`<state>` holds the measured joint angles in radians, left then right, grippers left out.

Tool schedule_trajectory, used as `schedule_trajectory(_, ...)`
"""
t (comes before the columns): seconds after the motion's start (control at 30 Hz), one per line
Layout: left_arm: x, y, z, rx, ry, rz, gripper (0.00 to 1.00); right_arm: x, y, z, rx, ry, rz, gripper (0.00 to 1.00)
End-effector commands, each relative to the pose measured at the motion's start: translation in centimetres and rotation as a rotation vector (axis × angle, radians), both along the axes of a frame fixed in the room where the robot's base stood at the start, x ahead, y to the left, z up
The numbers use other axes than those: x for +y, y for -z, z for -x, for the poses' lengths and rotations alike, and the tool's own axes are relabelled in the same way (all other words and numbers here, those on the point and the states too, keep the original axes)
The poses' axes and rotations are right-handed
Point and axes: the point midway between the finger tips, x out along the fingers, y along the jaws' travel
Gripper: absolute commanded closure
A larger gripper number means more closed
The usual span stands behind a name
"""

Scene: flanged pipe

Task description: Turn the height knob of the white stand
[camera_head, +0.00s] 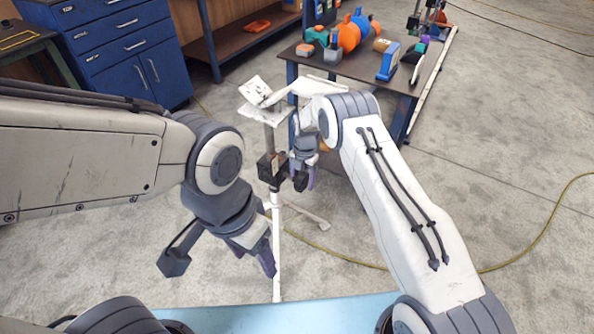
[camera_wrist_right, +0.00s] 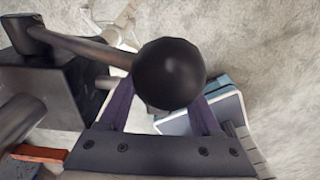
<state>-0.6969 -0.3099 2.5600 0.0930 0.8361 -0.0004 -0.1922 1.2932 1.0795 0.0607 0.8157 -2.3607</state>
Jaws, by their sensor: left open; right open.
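The white stand (camera_head: 277,240) is upright in the middle of the head view, with a black clamp block (camera_head: 268,170) on its post. A black ball-ended knob (camera_wrist_right: 170,73) on a rod reaches out from the black block (camera_wrist_right: 45,85) in the right wrist view. My right gripper (camera_head: 303,178) is beside the block. In the wrist view its purple fingers are spread, and the ball overlaps the space between them; it hides the fingertips, so contact cannot be told. My left gripper (camera_head: 256,258) is open and empty, low and left of the post.
A white plate-like top (camera_head: 255,92) is on the stand, partly behind my right arm. A dark table (camera_head: 355,68) with several coloured parts stands behind right. A blue cabinet (camera_head: 118,45) is at back left. A yellow cable (camera_head: 545,225) lies on the otherwise clear right floor.

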Motion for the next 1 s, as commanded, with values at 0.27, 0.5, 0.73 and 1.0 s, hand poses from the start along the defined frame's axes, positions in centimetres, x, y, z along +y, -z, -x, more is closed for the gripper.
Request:
schedule_trajectory(0.27, 0.0, -2.4, 0.0, -0.001, 0.000, 0.001, 0.35, 0.1, -0.2, 0.3, -0.152, -0.005, 0.118, 0.35)
schedule_trajectory(0.5, 0.0, 1.5, 0.0, 0.000, 0.000, 0.000, 0.35, 0.3, 0.7, 0.2, -0.262, -0.008, 0.189, 0.35)
schedule_trajectory(0.73, 0.0, 5.3, 0.0, 0.000, 0.000, 0.000, 0.35, 0.4, 0.6, 0.2, -0.320, -0.007, 0.230, 0.35)
schedule_trajectory(1.0, 0.0, 8.1, 0.0, 0.001, 0.000, -0.001, 0.35, 0.5, -1.0, 0.4, -0.378, -0.005, 0.265, 0.35)
